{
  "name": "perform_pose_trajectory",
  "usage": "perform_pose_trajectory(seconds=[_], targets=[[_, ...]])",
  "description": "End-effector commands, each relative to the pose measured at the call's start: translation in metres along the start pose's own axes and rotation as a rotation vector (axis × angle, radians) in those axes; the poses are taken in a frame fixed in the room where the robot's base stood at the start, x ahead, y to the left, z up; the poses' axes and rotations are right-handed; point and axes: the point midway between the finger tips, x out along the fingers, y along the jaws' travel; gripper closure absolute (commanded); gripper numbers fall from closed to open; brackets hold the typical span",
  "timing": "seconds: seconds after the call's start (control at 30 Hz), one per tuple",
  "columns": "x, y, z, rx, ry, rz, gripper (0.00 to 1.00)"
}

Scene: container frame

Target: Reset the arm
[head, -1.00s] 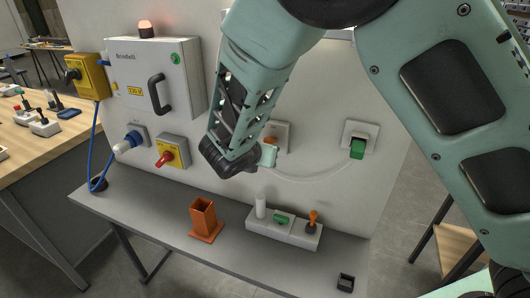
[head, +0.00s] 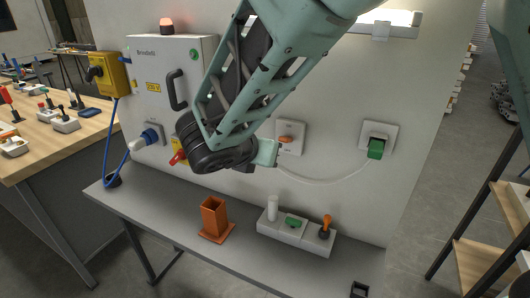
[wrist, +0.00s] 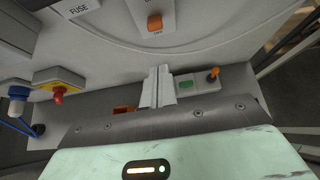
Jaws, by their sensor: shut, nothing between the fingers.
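My arm reaches in from the upper right in the head view, in front of the upright white panel (head: 330,85). My gripper (wrist: 157,88) shows in the wrist view with its two pale fingers pressed together and nothing between them. In the head view the gripper (head: 268,152) is only partly seen, beside the dark wrist joint. It appears in front of the panel, left of an orange rocker switch (head: 287,139) and above the grey shelf. I cannot tell its exact distance from the panel.
A grey shelf (head: 160,210) carries an orange square holder (head: 214,218) and a white block (head: 295,235) with several small parts. A green plug (head: 376,148) sits in a wall socket with a pale cable. A cabinet (head: 150,70), blue plug (head: 148,138) and red-handled switch (head: 178,157) are at left.

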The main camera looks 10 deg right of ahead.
Motion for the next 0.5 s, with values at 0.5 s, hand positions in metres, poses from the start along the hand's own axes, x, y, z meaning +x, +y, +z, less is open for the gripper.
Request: perform_pose_trajectory(seconds=[0.5], targets=[[-0.057, -0.124, -0.070, 0.792, 0.512, -0.359, 1.00]])
